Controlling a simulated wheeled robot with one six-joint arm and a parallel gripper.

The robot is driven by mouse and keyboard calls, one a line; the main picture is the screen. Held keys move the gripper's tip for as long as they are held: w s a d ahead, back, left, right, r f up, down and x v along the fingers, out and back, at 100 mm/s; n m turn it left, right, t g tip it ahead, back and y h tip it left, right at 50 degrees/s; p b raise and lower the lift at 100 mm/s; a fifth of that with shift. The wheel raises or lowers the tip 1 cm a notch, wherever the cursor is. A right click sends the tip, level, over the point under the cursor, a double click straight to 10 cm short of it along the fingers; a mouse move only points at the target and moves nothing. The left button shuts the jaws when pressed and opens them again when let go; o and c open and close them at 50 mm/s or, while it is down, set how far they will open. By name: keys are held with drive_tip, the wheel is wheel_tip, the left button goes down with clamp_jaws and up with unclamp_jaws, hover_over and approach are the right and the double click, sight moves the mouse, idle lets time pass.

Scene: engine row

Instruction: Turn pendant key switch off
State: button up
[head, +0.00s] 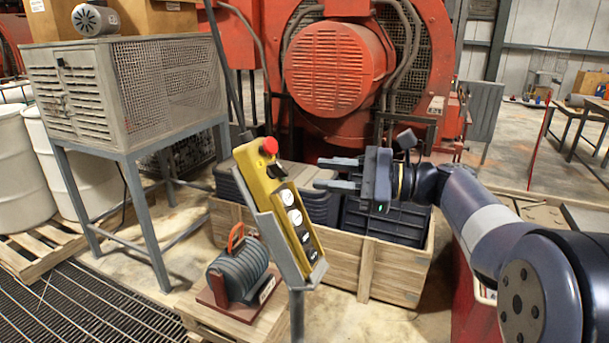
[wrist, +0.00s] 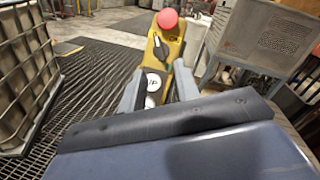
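The yellow pendant (head: 268,195) sits tilted in a grey holder on a post, left of my gripper in the head view. It has a red mushroom button (head: 269,146) on top, a black key switch (head: 277,171) below that, then white and dark push buttons. In the wrist view the pendant (wrist: 177,48) stands ahead, with the black switch (wrist: 157,49) showing a lever slanting across it, just beyond the fingertips. My gripper (head: 322,174) is open and empty, its fingers pointing at the pendant with a gap between. The wrist view shows both fingers (wrist: 158,82) spread.
A wooden crate (head: 385,270) with black bins stands behind the pendant. A small grey machine with an orange handle (head: 237,272) sits at its foot. A mesh cabinet (head: 170,90) stands at left. A caged tank (wrist: 25,75) is at left in the wrist view.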

sight(284, 170)
drive_tip(key=shift+s+d, duration=0.15)
drive_tip(key=shift+d, duration=0.65)
drive_tip(key=shift+s+d, duration=0.15)
drive_tip(key=shift+d, duration=0.65)
drive_tip(key=a, duration=0.3)
drive_tip(key=w+a+p, duration=0.1)
drive_tip(key=a, duration=0.6)
drive_tip(key=shift+w+a, duration=0.35)
drive_tip(key=shift+a, duration=0.05)
drive_tip(key=shift+m, duration=0.3)
drive_tip(key=shift+d, duration=0.15)
